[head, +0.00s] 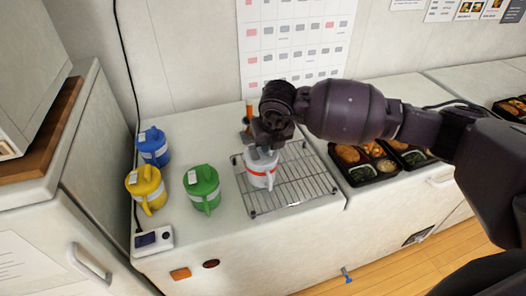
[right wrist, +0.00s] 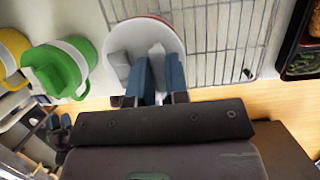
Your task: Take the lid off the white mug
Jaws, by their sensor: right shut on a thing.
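The white mug (head: 261,181) has a red band and stands upright on the wire rack. Its pale lid (head: 257,158) is at the top of the mug, and I cannot tell whether there is a gap under it. My right gripper (head: 265,147) comes down over the mug from above and is shut on the lid. In the right wrist view, the fingers of my right gripper (right wrist: 158,72) meet at the lid (right wrist: 143,36), with a red edge showing behind. The part between the fingertips is mostly hidden.
Blue (head: 152,148), yellow (head: 146,190) and green (head: 203,190) lidded mugs stand left of the wire rack (head: 300,185). A small device (head: 152,240) lies at the counter's front left. Black bento trays (head: 365,178) stand to the right. The rack's right half is clear.

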